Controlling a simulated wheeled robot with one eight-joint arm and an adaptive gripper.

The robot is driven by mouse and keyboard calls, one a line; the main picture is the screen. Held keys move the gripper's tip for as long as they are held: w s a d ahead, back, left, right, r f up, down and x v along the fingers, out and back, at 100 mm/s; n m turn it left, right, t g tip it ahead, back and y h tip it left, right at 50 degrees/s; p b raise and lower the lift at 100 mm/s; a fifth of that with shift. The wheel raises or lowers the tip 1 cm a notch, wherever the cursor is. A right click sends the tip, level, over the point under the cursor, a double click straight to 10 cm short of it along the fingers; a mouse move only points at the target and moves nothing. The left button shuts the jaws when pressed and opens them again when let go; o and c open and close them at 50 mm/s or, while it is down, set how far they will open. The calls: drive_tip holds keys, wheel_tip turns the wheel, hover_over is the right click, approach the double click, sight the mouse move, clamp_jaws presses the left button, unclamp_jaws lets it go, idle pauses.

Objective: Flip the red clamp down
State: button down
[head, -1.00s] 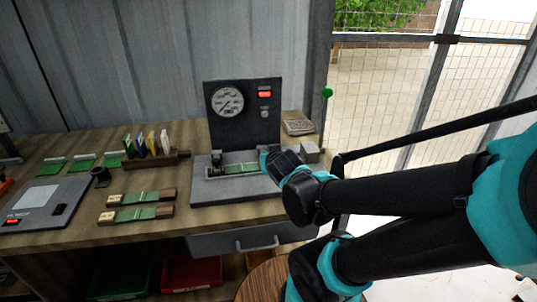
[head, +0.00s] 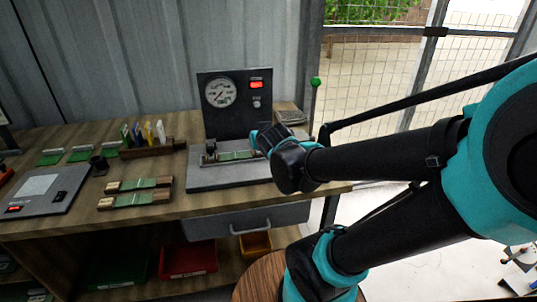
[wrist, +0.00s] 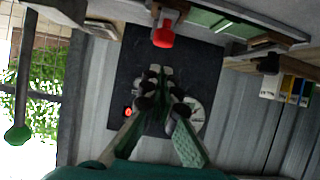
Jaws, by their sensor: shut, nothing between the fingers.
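The red clamp (wrist: 163,36) shows its red tip in the wrist view, at the top centre, just beyond my fingertips. It is hidden behind my wrist in the head view. A green strip (wrist: 222,22) lies in the grey fixture beside it; it also shows in the head view (head: 236,155). My gripper (wrist: 160,70) is shut and empty, with its fingertips close below the red tip in the picture. In the head view my wrist is over the fixture's right end, and the fingers are mostly hidden.
A dark panel (head: 232,123) with a gauge (head: 220,92) and a red display stands behind the fixture. A green-knobbed lever (head: 315,82) rises at the right. A rack of coloured cards (head: 150,150) and wooden blocks (head: 137,200) with green strips are to the left.

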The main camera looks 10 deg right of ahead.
drive_tip(key=s+r, duration=0.1)
drive_tip(key=s, duration=0.9)
drive_tip(key=shift+r, duration=0.15)
idle(0.4)
idle(0.5)
